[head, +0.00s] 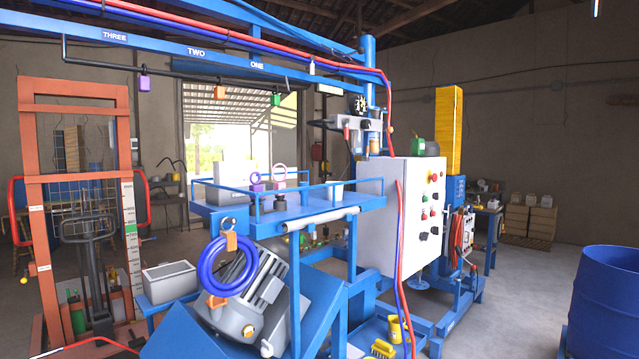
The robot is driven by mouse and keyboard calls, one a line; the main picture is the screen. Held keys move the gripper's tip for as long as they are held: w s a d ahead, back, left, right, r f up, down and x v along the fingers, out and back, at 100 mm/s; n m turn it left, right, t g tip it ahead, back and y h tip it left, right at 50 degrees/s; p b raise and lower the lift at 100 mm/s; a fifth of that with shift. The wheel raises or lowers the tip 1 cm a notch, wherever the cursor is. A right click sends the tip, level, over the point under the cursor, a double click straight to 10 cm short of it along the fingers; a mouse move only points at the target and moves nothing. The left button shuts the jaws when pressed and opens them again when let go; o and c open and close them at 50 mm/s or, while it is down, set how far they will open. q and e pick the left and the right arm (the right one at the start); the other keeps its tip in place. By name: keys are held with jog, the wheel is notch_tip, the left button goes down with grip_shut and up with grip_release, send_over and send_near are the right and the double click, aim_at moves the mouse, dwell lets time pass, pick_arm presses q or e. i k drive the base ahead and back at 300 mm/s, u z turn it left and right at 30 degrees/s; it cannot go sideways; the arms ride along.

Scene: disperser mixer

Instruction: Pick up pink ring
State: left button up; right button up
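A small pale pink ring (280,166) stands upright on the blue railed platform (318,207) of the machine, near its middle. A purple ring-shaped piece (257,179) is just left of it. A dark round knob-like piece (280,202) is in front of and below the pink ring. The lower part of the pink ring is small and hard to make out. Neither of my grippers shows in the head view.
A white box (231,182) stands at the platform's left end, and blue rails edge the platform. A large blue hose ring (228,266) hangs before the motor below. A white control cabinet (393,217) stands right of the platform. A blue barrel (606,300) is at far right.

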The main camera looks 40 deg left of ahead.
aim_at(278, 185)
jog(key=i, duration=1.6)
jog(key=u, duration=1.4)
jog(key=i, duration=0.75)
